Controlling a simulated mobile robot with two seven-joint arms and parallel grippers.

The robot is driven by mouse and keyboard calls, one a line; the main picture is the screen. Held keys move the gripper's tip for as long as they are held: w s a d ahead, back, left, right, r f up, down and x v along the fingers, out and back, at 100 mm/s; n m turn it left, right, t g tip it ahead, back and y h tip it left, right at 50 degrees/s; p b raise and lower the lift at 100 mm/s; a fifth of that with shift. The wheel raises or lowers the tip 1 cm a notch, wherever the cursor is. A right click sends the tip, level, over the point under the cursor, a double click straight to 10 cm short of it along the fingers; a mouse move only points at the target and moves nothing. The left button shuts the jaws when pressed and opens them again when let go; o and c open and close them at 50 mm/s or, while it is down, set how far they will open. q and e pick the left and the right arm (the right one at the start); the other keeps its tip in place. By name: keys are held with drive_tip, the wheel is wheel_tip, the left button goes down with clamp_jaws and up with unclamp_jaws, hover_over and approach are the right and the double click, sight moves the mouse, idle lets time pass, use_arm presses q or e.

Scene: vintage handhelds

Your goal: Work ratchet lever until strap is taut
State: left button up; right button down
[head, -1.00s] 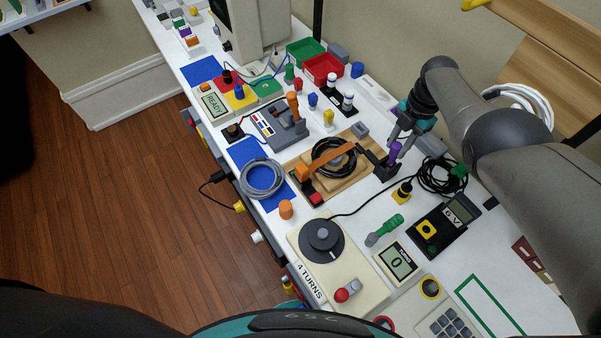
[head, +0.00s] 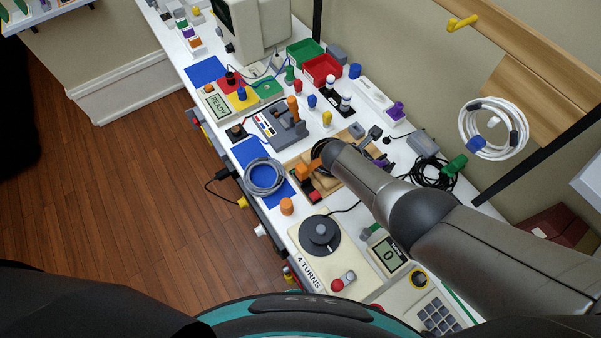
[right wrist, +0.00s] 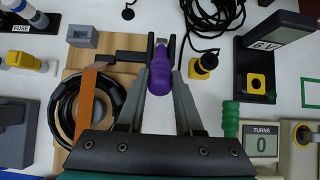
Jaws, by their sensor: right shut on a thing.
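The ratchet lever's purple handle (right wrist: 159,72) stands between the two fingers of my right gripper (right wrist: 160,82), which is shut on it. A black arm (right wrist: 130,56) runs left from the handle toward the strap. The orange strap (right wrist: 86,100) crosses a black coil on the wooden board (right wrist: 75,60). I cannot tell how tight the strap is. My left gripper is not in view.
A black cable coil (right wrist: 215,18) and a yellow-and-black plug (right wrist: 203,65) lie right of the handle. A dial box (head: 320,232) is in front of the board.

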drive_tip(key=shift+s+a+f, duration=0.2)
drive_tip(key=shift+a+f, duration=0.05)
drive_tip(key=shift+f, duration=0.2)
drive_tip(key=shift+r, duration=0.1)
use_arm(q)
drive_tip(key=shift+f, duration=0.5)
use_arm(e)
drive_tip(key=c, duration=0.6)
unclamp_jaws()
drive_tip(key=shift+d+r, duration=0.1)
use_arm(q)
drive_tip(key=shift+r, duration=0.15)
use_arm(e)
drive_tip(key=shift+o, duration=0.2)
drive_tip(key=shift+r, duration=0.1)
